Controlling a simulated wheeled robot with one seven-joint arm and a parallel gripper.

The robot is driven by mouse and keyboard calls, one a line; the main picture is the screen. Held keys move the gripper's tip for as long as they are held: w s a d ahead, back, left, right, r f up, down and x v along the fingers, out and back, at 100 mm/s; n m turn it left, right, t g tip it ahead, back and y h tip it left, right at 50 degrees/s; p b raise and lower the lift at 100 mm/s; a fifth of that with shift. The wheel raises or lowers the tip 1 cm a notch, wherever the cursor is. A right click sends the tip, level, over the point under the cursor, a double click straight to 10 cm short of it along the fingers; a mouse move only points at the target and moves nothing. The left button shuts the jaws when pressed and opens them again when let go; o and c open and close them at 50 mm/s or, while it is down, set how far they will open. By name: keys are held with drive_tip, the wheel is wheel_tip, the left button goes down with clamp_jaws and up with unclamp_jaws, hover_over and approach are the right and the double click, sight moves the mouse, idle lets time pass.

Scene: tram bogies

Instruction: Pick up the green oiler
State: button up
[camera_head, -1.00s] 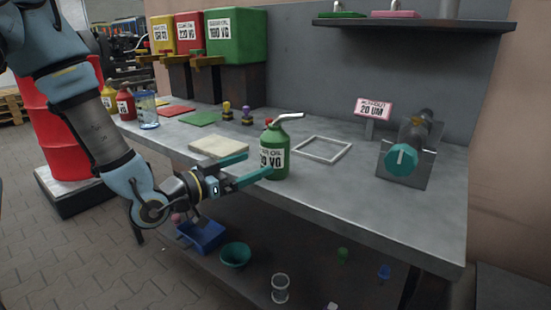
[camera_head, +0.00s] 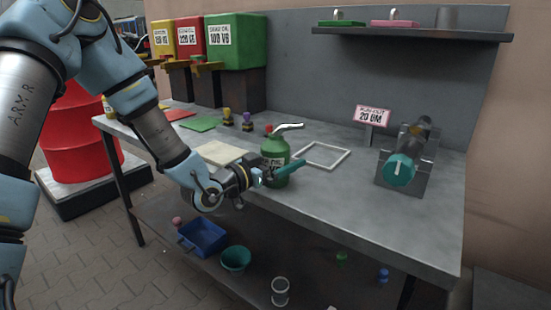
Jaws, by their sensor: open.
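My gripper (camera_head: 278,170) is at the oiler's lower body, reaching in from the left. The other finger is hidden, apparently behind the oiler. The jaws are open, and I cannot tell whether the near finger touches the oiler.
A white square frame (camera_head: 345,160) lies right of the oiler, and a beige pad (camera_head: 217,153) lies to the left. A fixture with a teal knob (camera_head: 398,169) stands further right. Small yellow (camera_head: 228,116) and purple (camera_head: 247,121) items stand behind. The front right bench top is clear.

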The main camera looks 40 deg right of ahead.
drive_tip(key=shift+c, duration=0.2)
clamp_jaws()
idle(0.6)
drive_tip(key=shift+r, duration=0.1)
